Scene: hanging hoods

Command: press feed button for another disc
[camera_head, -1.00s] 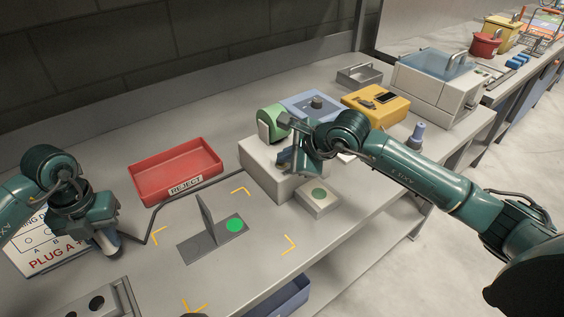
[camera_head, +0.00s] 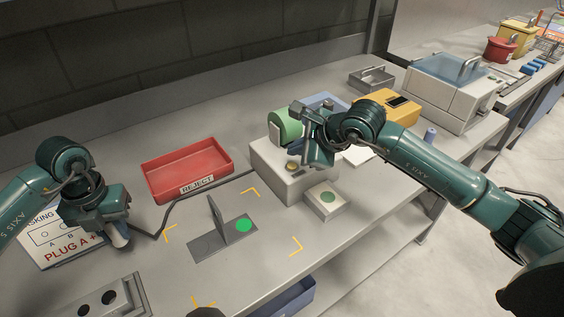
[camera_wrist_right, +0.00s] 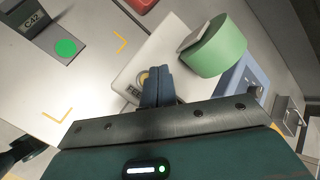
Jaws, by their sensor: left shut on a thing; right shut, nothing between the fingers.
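The feed button (camera_head: 292,166) is a small round brass-coloured button on the pale dispenser box (camera_head: 265,160), below a green roll-shaped part (camera_head: 287,127). In the right wrist view the button (camera_wrist_right: 143,76) shows beside my right gripper's shut, empty fingers (camera_wrist_right: 157,88), partly hidden by them. My right gripper (camera_head: 318,160) is over the dispenser's right side; I cannot tell whether it touches the button. A green disc (camera_head: 243,226) lies on the grey plate beside an upright bracket (camera_head: 217,216). My left gripper (camera_head: 117,232) is shut on a pale, partly hidden thing (camera_head: 121,238) at the left.
A small pale box with a green round top (camera_head: 328,197) stands in front of the dispenser. A red REJECT tray (camera_head: 170,191) and a dark cable lie to its left. A yellow box (camera_head: 388,105) and a white machine (camera_head: 440,98) stand behind my right arm. Yellow corner marks surround the plate.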

